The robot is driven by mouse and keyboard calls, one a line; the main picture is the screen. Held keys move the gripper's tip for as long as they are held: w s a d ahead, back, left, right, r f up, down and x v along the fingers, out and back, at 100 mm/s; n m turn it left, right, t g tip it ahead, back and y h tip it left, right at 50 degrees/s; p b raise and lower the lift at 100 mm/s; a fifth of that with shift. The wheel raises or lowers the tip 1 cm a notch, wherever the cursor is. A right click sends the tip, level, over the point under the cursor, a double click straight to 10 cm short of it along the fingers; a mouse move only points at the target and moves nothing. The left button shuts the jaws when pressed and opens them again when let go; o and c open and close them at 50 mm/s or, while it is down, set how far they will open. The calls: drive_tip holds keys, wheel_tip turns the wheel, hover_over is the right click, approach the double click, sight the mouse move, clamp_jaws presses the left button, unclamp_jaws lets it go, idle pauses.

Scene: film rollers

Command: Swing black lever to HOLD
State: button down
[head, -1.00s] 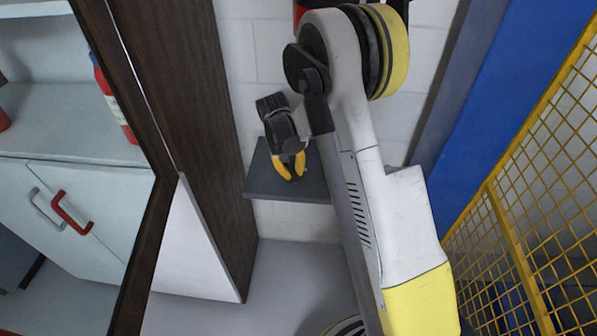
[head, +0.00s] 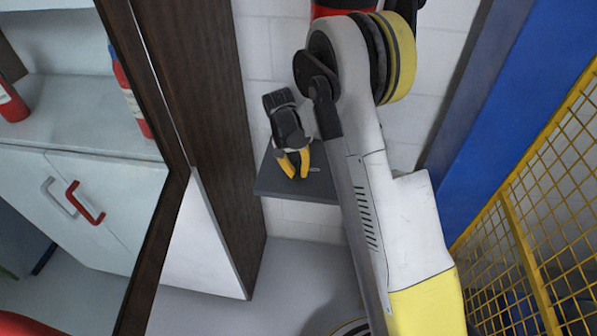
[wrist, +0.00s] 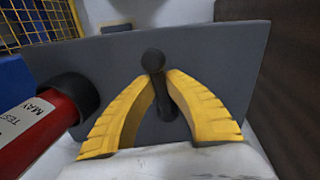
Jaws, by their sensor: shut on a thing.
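My gripper (wrist: 158,82) has two yellow fingers. In the wrist view their tips close in on a black lever (wrist: 153,62) with a round knob, in front of a dark grey panel (wrist: 225,60). The lever's shaft runs down between the fingers. In the head view my gripper (head: 293,172) hangs over a dark grey shelf-like plate (head: 290,188) against the white wall; the lever cannot be made out there. No HOLD mark is legible.
A red cylinder with a white label (wrist: 45,120) stands close left in the wrist view. A dark brown post (head: 205,120) is left of the plate. A blue panel (head: 520,110) and yellow mesh fence (head: 540,200) are on the right. White cabinets (head: 100,200) stand left.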

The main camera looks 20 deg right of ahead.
drive_tip(key=c, duration=1.4)
unclamp_jaws()
drive_tip(key=shift+w, duration=0.1)
drive_tip(key=r, duration=0.4)
drive_tip(key=a+r, duration=0.1)
drive_tip(key=r, duration=0.3)
drive_tip(key=w+a+r, duration=0.1)
drive_tip(key=r, duration=0.2)
drive_tip(key=shift+r, duration=0.4)
drive_tip(key=shift+s, duration=0.1)
